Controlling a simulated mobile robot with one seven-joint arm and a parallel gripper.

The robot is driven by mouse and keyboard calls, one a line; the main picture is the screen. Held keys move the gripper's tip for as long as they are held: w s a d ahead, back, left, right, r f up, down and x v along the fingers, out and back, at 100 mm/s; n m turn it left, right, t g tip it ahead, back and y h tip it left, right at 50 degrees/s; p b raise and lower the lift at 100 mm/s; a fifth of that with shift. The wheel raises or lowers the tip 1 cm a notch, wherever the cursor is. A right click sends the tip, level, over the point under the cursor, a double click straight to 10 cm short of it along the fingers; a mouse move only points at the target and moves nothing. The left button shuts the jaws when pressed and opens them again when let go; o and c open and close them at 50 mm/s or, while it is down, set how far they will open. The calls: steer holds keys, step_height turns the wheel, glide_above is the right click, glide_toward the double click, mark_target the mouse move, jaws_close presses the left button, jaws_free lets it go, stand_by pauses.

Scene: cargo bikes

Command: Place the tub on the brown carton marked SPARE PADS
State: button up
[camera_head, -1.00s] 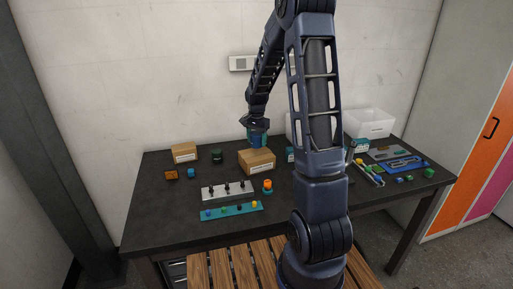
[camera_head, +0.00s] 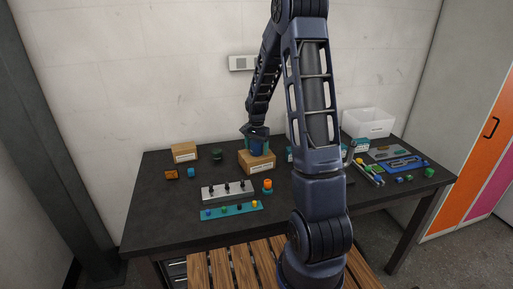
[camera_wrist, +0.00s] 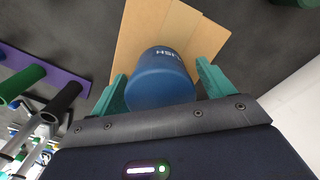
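The tub is a dark blue cylinder with white lettering, and it shows in the head view (camera_head: 258,147) and in the wrist view (camera_wrist: 160,85). It is upright over the middle brown carton (camera_head: 257,163), whose top shows behind it in the wrist view (camera_wrist: 140,40). The tub's base looks to be on or just above the carton top; I cannot tell which. The carton's white label is too small to read.
A second brown carton (camera_head: 184,152) stands to the left, with a dark green jar (camera_head: 217,155) between the two. A grey rack (camera_head: 228,190), a teal strip with knobs (camera_head: 231,210) and an orange-topped item (camera_head: 267,186) lie in front. A white bin (camera_head: 370,123) stands at back right.

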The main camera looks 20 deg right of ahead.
mark_target(257, 141)
step_height(257, 141, up, 11)
steer(key=shift+r, duration=0.65)
steer(key=s+r+n+t, duration=0.1)
steer(key=s+r+n, duration=0.1)
steer(key=s+r, duration=0.5)
steer(key=s+r+n+t, duration=0.1)
steer(key=s+r+n, duration=0.1)
steer(key=s+r, duration=0.5)
steer(key=s+d+n+t, duration=0.1)
steer(key=s+n, duration=0.4)
steer(key=s, duration=1.4)
steer(key=shift+s+f+t, duration=0.3)
steer(key=shift+f+t, duration=0.1)
steer(key=shift+t, duration=0.4)
